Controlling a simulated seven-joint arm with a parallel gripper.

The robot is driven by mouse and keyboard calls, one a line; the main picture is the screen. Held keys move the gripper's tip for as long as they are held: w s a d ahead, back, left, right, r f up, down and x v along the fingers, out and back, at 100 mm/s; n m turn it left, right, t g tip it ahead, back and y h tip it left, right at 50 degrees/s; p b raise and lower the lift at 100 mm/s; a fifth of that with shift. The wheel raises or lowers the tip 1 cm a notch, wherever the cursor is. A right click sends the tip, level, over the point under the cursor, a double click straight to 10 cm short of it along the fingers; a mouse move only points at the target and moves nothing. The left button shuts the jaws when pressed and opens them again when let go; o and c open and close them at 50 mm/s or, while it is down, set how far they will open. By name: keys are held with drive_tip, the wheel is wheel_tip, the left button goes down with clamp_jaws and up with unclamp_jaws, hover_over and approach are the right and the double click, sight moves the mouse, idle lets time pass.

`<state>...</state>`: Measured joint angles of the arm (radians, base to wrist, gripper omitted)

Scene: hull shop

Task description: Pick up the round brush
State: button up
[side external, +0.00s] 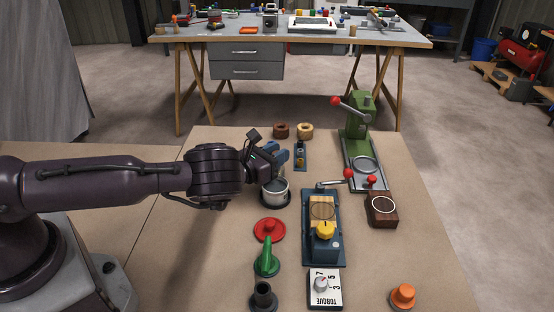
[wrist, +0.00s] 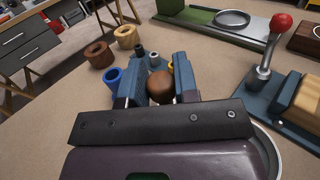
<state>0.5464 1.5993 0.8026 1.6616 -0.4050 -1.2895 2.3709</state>
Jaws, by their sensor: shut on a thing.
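The round brush shows only as a brown rounded wooden knob (wrist: 160,85) between the two blue fingers of my gripper (wrist: 160,88) in the wrist view. The fingers are shut on it. Its bristles are hidden. In the side view my gripper (side external: 284,160) is over the table, just above a silver round pot (side external: 275,192) on a dark base. The brush cannot be made out there. I cannot tell whether it touches anything below.
Brown (side external: 281,130) and tan (side external: 305,130) rings and a small blue peg stand (side external: 300,155) lie beyond my gripper. A blue clamp fixture (side external: 334,245) and green press (side external: 358,125) stand right. Red (side external: 269,229) and green (side external: 267,255) pieces stand nearer.

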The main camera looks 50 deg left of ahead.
drive_tip(key=shift+r, duration=0.15)
drive_tip(key=shift+r, duration=0.25)
wheel_tip(320, 180, up, 2)
drive_tip(key=shift+r, duration=0.15)
drive_tip(key=s+d+r, duration=0.1)
drive_tip(key=s+r, duration=0.9)
drive_tip(key=s, duration=0.4)
idle(0.9)
drive_tip(key=w+d+f, duration=0.3)
drive_tip(key=w+d, duration=0.2)
drive_tip(key=w, duration=0.4)
drive_tip(key=shift+s+a+f, duration=0.1)
drive_tip(key=shift+s+f, duration=0.05)
drive_tip(key=shift+f, duration=1.35)
drive_tip(key=shift+s+a+f, duration=0.1)
drive_tip(key=shift+s+f, duration=0.05)
drive_tip(key=shift+f, duration=1.35)
